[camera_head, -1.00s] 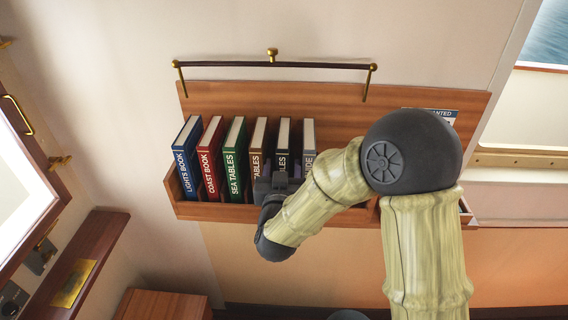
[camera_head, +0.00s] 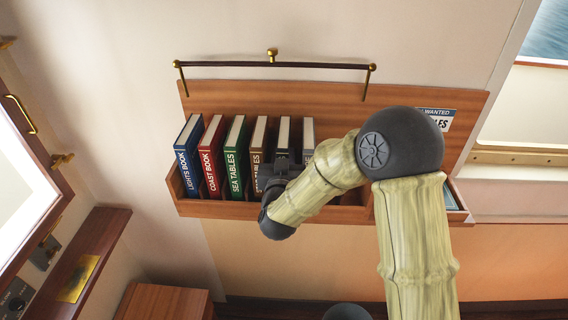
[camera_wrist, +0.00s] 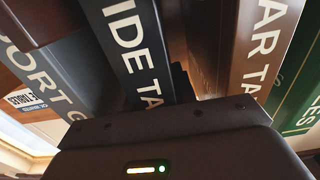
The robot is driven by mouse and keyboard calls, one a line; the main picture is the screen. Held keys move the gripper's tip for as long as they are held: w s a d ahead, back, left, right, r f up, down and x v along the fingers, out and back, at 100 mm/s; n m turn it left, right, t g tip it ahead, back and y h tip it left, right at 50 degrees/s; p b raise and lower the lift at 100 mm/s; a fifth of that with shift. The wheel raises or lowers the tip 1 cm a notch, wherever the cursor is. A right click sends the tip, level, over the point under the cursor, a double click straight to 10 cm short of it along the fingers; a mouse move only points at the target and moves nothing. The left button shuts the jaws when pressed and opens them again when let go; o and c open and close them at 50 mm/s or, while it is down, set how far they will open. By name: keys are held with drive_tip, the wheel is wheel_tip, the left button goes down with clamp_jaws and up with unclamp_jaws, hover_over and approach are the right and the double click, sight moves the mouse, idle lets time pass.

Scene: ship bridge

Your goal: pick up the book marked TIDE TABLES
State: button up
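The TIDE TABLES book is dark with white letters and stands upright in the shelf rack (camera_head: 225,208), between a brown book and a grey one. In the head view its top (camera_head: 283,131) shows above my gripper; its lower spine is hidden. My gripper (camera_head: 277,172) is at the front of this book. It looks open, with dark finger parts near both sides of the spine. Whether they touch the book cannot be told.
To the left stand the brown book (camera_wrist: 258,45), the green SEA TABLES (camera_head: 235,160), red COAST BOOK (camera_head: 211,160) and blue LIGHTS BOOK (camera_head: 188,158). The grey book (camera_wrist: 45,75) is close on the right. A WANTED card (camera_head: 436,118) is at the shelf's right; a rail (camera_head: 275,65) runs above.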

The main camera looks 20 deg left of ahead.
sight(283, 140)
clamp_jaws()
drive_tip(key=shift+r+b, duration=0.1)
drive_tip(key=shift+b, duration=0.2)
drive_tip(key=shift+s+r+b, duration=0.15)
drive_tip(key=shift+r+b, duration=0.35)
drive_tip(key=shift+b, duration=0.1)
drive_tip(key=r+b, duration=0.1)
drive_tip(key=r, duration=0.3)
drive_tip(key=r+b, duration=0.1)
drive_tip(key=r, duration=0.1)
drive_tip(key=shift+s+b, duration=0.25)
drive_tip(key=shift+b, duration=0.1)
drive_tip(key=b+v, duration=0.6)
drive_tip(key=v, duration=1.3)
drive_tip(key=shift+s+f, duration=0.1)
drive_tip(key=shift+s, duration=0.05)
